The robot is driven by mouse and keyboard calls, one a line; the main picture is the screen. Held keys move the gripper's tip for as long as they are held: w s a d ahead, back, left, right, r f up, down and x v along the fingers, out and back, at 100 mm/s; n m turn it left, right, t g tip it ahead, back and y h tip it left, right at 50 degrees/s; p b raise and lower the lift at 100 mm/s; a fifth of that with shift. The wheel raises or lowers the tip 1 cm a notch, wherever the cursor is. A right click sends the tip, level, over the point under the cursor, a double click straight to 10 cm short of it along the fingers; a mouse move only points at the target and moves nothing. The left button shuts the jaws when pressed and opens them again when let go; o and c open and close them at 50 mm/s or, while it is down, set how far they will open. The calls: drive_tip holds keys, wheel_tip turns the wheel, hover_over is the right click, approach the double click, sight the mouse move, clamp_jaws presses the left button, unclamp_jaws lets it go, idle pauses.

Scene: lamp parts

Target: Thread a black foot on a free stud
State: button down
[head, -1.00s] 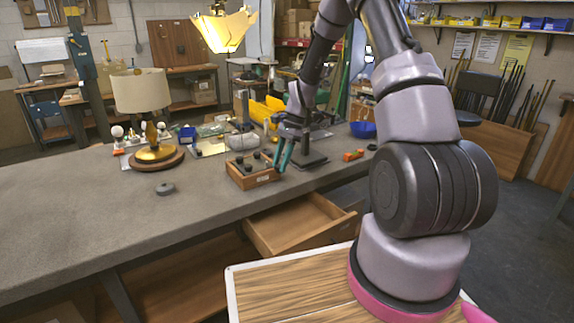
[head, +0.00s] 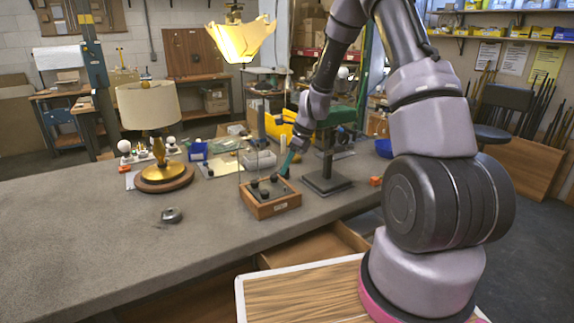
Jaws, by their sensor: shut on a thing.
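A wooden box (head: 272,208) on the bench holds several small black feet (head: 264,181). My gripper (head: 287,170), with teal fingers, points down at the back right of this box. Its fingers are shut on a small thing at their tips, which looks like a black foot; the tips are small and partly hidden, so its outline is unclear. I cannot make out a free stud on anything in view.
A lamp with a cream shade (head: 149,105) stands at the bench's left. A black-based stand (head: 327,182) is close right of the box. An open drawer (head: 310,247) sticks out below the bench edge. The bench (head: 90,235) is clear at front left.

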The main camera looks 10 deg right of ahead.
hover_over(287, 192)
drive_tip(key=shift+w+f, duration=0.2)
drive_tip(key=shift+f, duration=0.85)
drive_tip(key=shift+w+f, duration=0.15)
drive_tip(key=shift+f, duration=0.9)
drive_tip(key=shift+f, duration=1.2)
idle(0.4)
drive_tip(key=c, duration=1.2)
unclamp_jaws()
drive_tip(key=shift+c, duration=0.2)
clamp_jaws()
drive_tip(key=shift+s, duration=0.1)
drive_tip(key=shift+s+f, duration=0.1)
drive_tip(key=shift+f, duration=0.05)
drive_tip(key=m+t+h, duration=0.1)
drive_tip(key=m, duration=0.6)
drive_tip(key=shift+s+a+f+t+h, duration=0.1)
drive_tip(key=shift+s+t+h, duration=0.1)
drive_tip(key=shift+t+h, duration=0.2)
